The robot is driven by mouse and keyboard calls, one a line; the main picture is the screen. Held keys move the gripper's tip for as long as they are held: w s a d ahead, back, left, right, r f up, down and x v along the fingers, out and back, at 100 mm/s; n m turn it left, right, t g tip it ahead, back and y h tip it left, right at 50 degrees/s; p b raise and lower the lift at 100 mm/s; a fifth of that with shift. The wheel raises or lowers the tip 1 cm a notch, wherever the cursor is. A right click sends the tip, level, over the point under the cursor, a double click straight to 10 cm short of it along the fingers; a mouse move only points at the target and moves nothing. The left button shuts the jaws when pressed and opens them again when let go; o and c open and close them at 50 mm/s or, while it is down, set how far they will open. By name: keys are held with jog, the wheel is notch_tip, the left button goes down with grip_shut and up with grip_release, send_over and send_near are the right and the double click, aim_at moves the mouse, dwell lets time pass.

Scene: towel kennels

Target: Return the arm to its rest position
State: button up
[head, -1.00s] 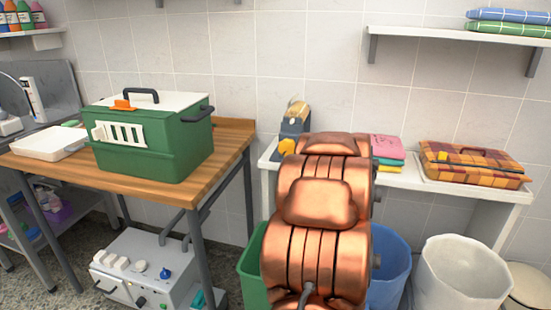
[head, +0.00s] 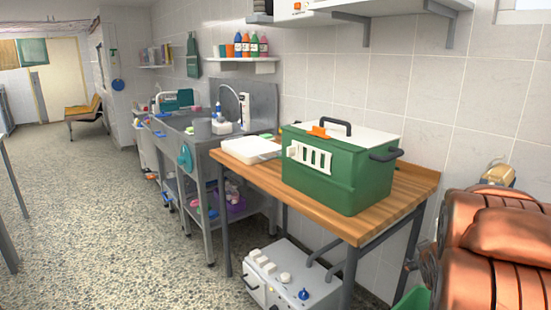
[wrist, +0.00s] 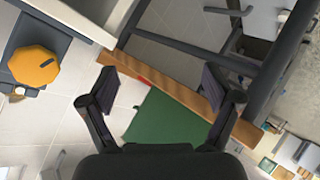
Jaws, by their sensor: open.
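My copper-coloured arm (head: 500,255) fills the lower right of the head view. My gripper (wrist: 165,88) shows in the wrist view, with its two dark fingers spread wide and nothing between them. The gripper's fingers cannot be made out in the head view. Beyond the fingers in the wrist view lies a green surface beside a wooden edge; it looks like the green box (wrist: 170,118) on the table. Nothing touches the fingers.
A green box (head: 338,170) with a white lid stands on a wooden table (head: 300,206), next to a white tray (head: 250,150). A grey machine (head: 287,275) sits below. The floor (head: 110,220) at left is open.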

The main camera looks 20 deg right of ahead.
jog(key=s+a+f+g+y, duration=0.1)
jog(key=a+f+g+y, duration=0.1)
jog(key=a, duration=0.5)
jog(key=s+a+f+g+y, duration=0.1)
jog(key=s+a, duration=0.1)
jog(key=a, duration=0.4)
jog(key=s+a+g+y, duration=0.5)
jog(key=s+a+g, duration=0.4)
jog(key=s+a, duration=1.55)
notch_tip(320, 180, up, 19)
jog(key=w+a+t+p, duration=0.1)
jog(key=w+p, duration=0.1)
jog(key=p, duration=1.5)
jog(key=shift+f, duration=0.2)
